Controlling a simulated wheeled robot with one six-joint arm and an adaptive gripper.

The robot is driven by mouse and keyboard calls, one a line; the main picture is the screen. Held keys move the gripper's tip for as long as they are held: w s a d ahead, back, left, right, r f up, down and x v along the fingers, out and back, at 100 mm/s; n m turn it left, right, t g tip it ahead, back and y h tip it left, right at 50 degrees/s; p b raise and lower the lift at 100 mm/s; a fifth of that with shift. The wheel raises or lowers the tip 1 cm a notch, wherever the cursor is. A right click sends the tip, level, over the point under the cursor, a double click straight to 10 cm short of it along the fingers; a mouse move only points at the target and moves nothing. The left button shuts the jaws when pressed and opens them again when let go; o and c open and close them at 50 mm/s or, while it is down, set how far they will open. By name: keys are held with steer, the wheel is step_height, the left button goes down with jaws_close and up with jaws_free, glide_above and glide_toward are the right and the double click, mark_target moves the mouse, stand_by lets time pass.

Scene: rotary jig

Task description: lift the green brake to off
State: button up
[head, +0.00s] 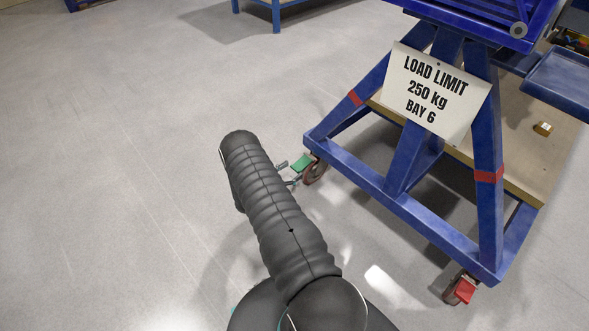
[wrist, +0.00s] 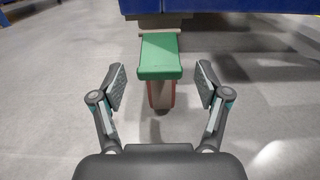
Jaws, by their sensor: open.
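The green brake (wrist: 160,55) is a flat pedal on a caster at the near left corner of the blue jig frame. In the wrist view it lies between and just beyond the two fingers of my gripper (wrist: 160,88). The fingers are spread wide and touch nothing that I can see. In the head view the green brake (head: 302,163) shows just right of my arm, above the dark red caster wheel (head: 315,173). A part of my gripper's finger (head: 282,165) shows beside it; the rest is hidden behind my arm.
A red brake (head: 464,291) sits on the near right caster. A blue table (head: 276,14) stands far back. The floor on the left is clear.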

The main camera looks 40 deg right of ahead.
mark_target(302, 163)
steer(key=shift+w+d, duration=0.1)
steer(key=shift+d, duration=0.95)
